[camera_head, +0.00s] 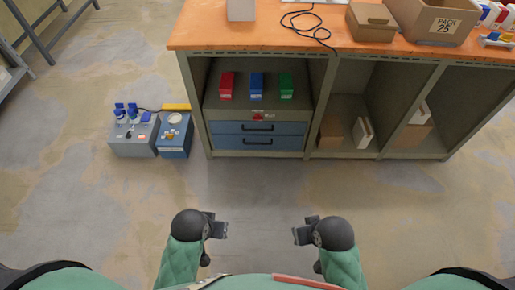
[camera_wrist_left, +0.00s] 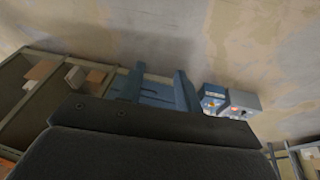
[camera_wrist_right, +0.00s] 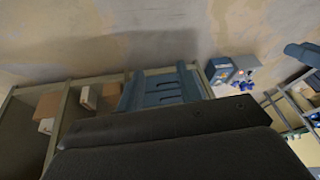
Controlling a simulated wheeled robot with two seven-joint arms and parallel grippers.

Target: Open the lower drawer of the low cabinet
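The low cabinet (camera_head: 207,135) stands under the left end of the orange workbench and holds two blue drawers, one above the other. The upper drawer (camera_head: 228,128) and the lower drawer (camera_head: 228,143) both look shut. Each has a dark bar handle; the lower handle (camera_head: 257,142) is near the floor. My left gripper (camera_head: 221,225) and right gripper (camera_head: 305,229) are in front of the cabinet, well apart from it. Both are open and empty. In the left wrist view the fingers (camera_wrist_left: 157,80) stand apart, as do those in the right wrist view (camera_wrist_right: 160,76); drawers show between them.
Red, blue and green boxes stand on the shelf above the drawers. Open bays with cartons (camera_head: 331,133) lie to the right. A grey box (camera_head: 134,135) and a blue box (camera_head: 175,137) stand on the floor left of the cabinet. The floor before the drawers is clear.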

